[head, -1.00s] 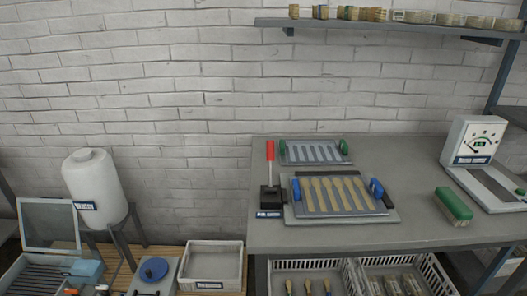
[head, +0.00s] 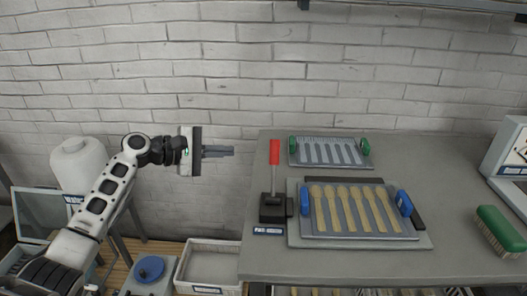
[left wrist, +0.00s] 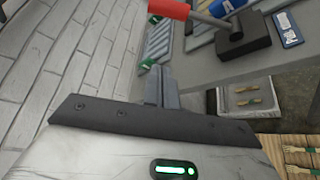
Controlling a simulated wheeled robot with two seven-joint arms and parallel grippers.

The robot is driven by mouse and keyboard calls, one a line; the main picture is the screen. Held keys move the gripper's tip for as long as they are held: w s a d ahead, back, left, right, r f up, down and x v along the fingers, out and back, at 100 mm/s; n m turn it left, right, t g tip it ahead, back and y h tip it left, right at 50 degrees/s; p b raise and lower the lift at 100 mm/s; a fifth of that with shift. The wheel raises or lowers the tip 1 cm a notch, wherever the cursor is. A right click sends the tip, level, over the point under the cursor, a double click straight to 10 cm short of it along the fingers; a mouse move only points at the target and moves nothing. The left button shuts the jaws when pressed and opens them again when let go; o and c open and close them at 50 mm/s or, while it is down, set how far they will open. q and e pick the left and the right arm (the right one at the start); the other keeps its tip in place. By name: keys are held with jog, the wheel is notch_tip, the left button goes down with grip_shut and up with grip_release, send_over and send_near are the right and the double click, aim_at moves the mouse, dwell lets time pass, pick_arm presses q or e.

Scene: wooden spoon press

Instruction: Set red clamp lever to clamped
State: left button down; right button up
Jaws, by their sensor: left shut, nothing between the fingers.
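The red clamp lever (head: 274,153) stands upright on a black base (head: 274,207) at the left end of the grey table. Its red grip and metal rod also show at the top of the left wrist view (left wrist: 168,9). My left gripper (head: 232,151) is shut and empty. It is in the air left of the lever, at about the height of the red grip in the head view, and apart from it. The press plate (head: 358,228) with several wooden spoons and blue handles lies right of the lever. My right gripper is not in view.
A second plate with green handles (head: 329,152) lies behind. A green brush (head: 500,231) and a scale (head: 512,158) are at the right. A white tank (head: 80,165), a blue-knobbed box (head: 150,268) and a grey tray (head: 207,264) are lower left. The wall is behind.

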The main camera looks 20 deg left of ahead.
aim_at(274, 168)
pick_arm(q)
jog(key=w+d+p, duration=0.2)
jog(key=w+d, duration=0.1)
jog(key=d, duration=0.5)
jog(key=shift+w+d+f, duration=0.3)
jog(key=shift+d+f, duration=0.05)
jog(key=shift+d, duration=0.05)
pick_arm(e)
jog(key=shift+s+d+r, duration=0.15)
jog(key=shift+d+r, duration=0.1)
pick_arm(q)
jog(key=shift+d, duration=0.1)
